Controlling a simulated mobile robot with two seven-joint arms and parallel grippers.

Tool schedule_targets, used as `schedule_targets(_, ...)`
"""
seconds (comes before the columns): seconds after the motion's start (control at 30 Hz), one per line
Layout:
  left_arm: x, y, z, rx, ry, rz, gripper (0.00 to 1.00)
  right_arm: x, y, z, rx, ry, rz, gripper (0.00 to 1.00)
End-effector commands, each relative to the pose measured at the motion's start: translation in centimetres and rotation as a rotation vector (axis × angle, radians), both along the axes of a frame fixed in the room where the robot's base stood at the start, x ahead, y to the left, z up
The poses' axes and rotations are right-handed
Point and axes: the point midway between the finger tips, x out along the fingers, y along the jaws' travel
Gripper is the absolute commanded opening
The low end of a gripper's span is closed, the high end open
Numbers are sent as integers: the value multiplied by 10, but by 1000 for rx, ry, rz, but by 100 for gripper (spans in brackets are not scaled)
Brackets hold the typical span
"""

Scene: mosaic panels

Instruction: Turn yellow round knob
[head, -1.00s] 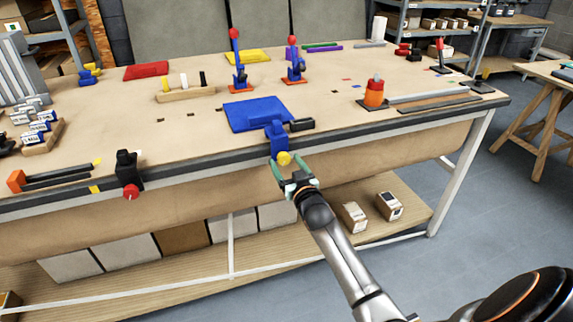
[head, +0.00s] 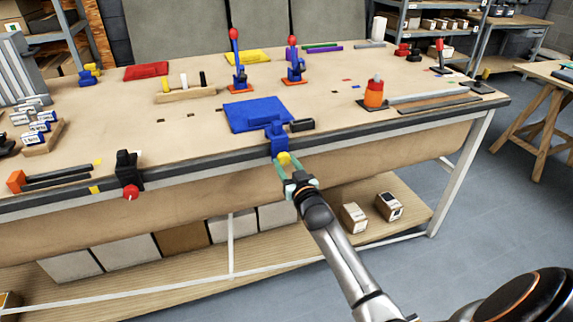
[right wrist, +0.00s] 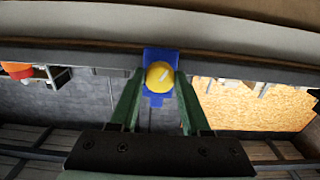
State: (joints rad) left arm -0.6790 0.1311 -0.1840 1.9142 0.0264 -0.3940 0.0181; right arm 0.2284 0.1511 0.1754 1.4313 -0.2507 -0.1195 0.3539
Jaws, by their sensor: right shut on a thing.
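The yellow round knob (head: 283,158) sits on the front of a blue clamp (head: 278,141) at the front edge of the workbench. In the right wrist view the knob (right wrist: 159,76) is in the middle, with the blue clamp body (right wrist: 150,56) behind it. My right gripper (head: 288,167) reaches up to it from the front, its green fingers shut on the knob, one on each side. The right gripper also shows in the right wrist view (right wrist: 156,86). My left gripper is not in view.
A blue mat (head: 257,113) lies on the bench behind the clamp, with a black block (head: 301,125) beside it. A black clamp with a red knob (head: 130,190) is on the bench edge to the left.

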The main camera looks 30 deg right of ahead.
Motion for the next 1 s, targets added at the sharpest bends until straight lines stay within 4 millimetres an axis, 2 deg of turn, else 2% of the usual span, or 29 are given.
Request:
schedule_targets(0.27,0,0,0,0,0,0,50,0,0,-1,-21,6,1,0)
schedule_targets(0.47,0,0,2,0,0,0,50,0,0,0,-104,27,1,0)
schedule_targets(1.0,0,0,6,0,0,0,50,0,-1,-1,-570,139,1,0)
